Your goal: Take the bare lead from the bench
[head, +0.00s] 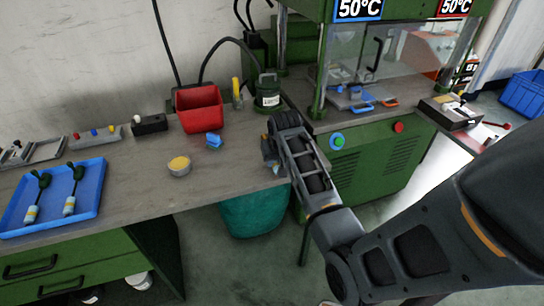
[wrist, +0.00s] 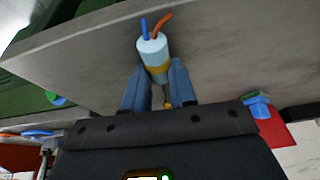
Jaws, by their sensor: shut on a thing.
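My gripper (head: 269,155) is at the right end of the grey bench (head: 135,190) in the head view, partly hidden by my own arm. In the wrist view my gripper (wrist: 157,82) has its two blue-grey fingers shut on the bare lead (wrist: 152,48). The lead shows as a pale cylinder with a yellow band and a blue and an orange wire end. Its lower part runs between the fingers and is mostly hidden. In the head view only a small pale bit shows by the fingertips. I cannot tell whether the lead touches the bench.
A blue tray (head: 88,211) with two green-topped leads lies at the left. A yellow-topped tin (head: 179,166), a blue part (head: 214,141) and a red bin (head: 199,109) stand on the bench. The green press (head: 370,160) is right of my gripper. A teal bin (head: 250,212) stands below the bench edge.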

